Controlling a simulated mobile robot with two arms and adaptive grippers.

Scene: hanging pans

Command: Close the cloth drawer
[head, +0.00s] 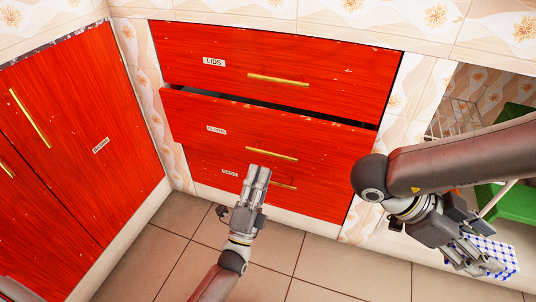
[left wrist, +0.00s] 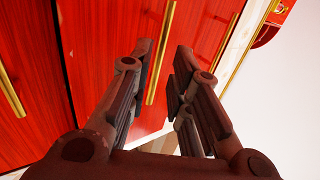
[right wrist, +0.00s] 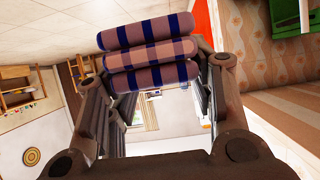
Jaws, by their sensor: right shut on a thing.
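The cloth drawer (head: 200,115) is the middle red front in the head view, its small label reading like "cloths". It stands slightly out, with a dark gap along its top edge. Its gold handle (head: 271,153) is just above my left gripper's tips. My left gripper (head: 258,170) is in front of the drawers, fingers apart and empty; in the left wrist view (left wrist: 162,60) a gold handle shows between the fingers. Whether it touches the front I cannot tell. My right gripper (head: 478,262) is shut on a blue-and-white checked cloth (head: 497,250), which looks folded in the right wrist view (right wrist: 150,50).
The lids drawer (head: 330,65) above looks shut. A lower drawer handle (head: 284,185) is partly behind my left gripper. Red cabinet doors (head: 90,130) stand left. A wire rack (head: 455,118) and a green object (head: 518,205) are right. The tiled floor (head: 300,262) is clear.

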